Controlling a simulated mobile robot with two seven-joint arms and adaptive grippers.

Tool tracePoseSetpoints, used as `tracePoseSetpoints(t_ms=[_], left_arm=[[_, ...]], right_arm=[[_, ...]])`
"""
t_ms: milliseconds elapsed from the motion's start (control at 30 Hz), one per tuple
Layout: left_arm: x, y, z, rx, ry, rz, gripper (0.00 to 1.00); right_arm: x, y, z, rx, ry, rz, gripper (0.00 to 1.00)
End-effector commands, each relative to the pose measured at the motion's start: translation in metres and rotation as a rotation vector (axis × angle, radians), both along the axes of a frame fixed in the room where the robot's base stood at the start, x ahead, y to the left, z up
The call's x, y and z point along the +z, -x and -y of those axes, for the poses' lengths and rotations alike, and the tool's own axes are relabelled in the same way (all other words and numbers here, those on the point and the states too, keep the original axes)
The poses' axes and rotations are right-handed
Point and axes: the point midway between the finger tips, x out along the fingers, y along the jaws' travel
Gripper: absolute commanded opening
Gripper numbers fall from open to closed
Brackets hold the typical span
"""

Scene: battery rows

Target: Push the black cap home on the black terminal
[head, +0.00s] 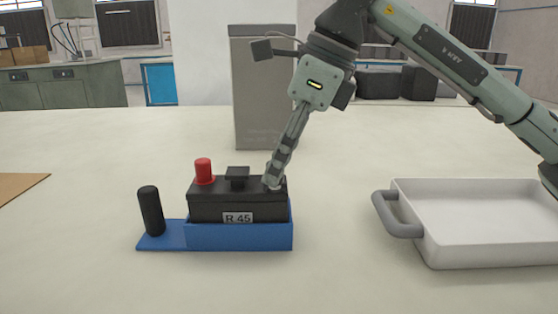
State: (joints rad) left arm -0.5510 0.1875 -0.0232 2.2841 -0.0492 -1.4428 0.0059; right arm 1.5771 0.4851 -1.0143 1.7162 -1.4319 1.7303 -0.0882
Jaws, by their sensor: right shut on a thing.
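A black battery (215,209) marked "R 45" sits in a blue tray (240,237) on the table. A red cap (204,171) stands upright on the battery's top at the left. My right gripper (272,182) reaches down from the upper right, its fingertips at the right end of the battery's top. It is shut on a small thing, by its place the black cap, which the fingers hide. The black terminal is hidden there too, so I cannot tell how far down the cap sits. My left gripper is not in view.
A black upright post (151,210) stands on the tray's low left end. A black block (237,177) rises from the battery's top middle. A white pan (480,255) with a grey handle stands at right. A grey box (262,90) stands behind. The front table is clear.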

Motion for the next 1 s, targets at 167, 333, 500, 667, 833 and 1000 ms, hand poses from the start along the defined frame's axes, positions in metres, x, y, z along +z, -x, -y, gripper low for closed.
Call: tracePoseSetpoints(t_ms=[167,333,500,667,833,1000], left_arm=[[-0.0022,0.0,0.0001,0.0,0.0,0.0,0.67],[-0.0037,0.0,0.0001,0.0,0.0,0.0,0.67],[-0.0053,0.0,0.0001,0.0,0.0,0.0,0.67],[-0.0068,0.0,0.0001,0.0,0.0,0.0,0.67],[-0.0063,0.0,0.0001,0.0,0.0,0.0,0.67],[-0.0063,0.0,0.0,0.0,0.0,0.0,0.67]], right_arm=[[-0.003,-0.0001,0.0001,0.0,0.0,0.0,0.11],[-0.0051,-0.0001,0.0001,0.0,0.0,0.0,0.11],[-0.0073,-0.0001,0.0001,0.0,0.0,0.0,0.11],[-0.0095,0.0,0.0002,0.0,0.001,0.0,0.11],[-0.0092,0.0001,0.0002,0.0,0.002,-0.001,0.11],[-0.0093,0.0001,0.0002,-0.001,0.002,-0.002,0.33]])
